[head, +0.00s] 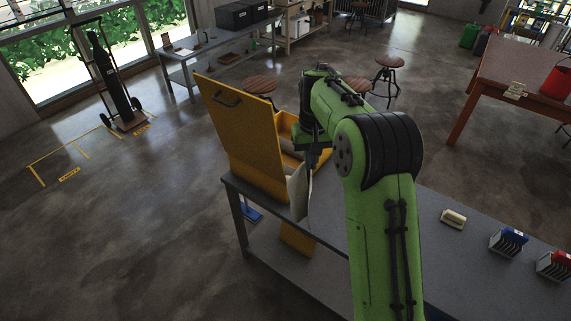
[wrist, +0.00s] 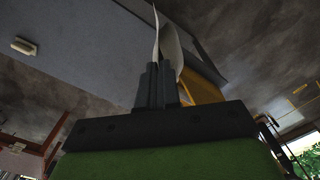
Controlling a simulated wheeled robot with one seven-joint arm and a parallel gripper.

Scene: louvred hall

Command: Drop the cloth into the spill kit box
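The cloth (head: 299,191) is pale and hangs down in folds from my gripper (head: 311,158) in the head view. The fingers look shut on it; in the wrist view the cloth (wrist: 170,42) sticks out past the closed fingertips (wrist: 158,70). The spill kit box (head: 287,128) is yellow, with its tall lid (head: 236,120) standing open on the left. The cloth hangs at the near side of the box, apparently outside it. My arm hides the right part of the box. Part of the yellow box also shows in the wrist view (wrist: 203,88), behind the fingers.
The box stands at the far left end of a grey workbench (head: 437,245). A small cream block (head: 453,218), a blue-topped rack (head: 508,242) and a red-topped rack (head: 555,265) stand on its right. Stools (head: 389,70) stand beyond the bench. Bench space left of the block is bare.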

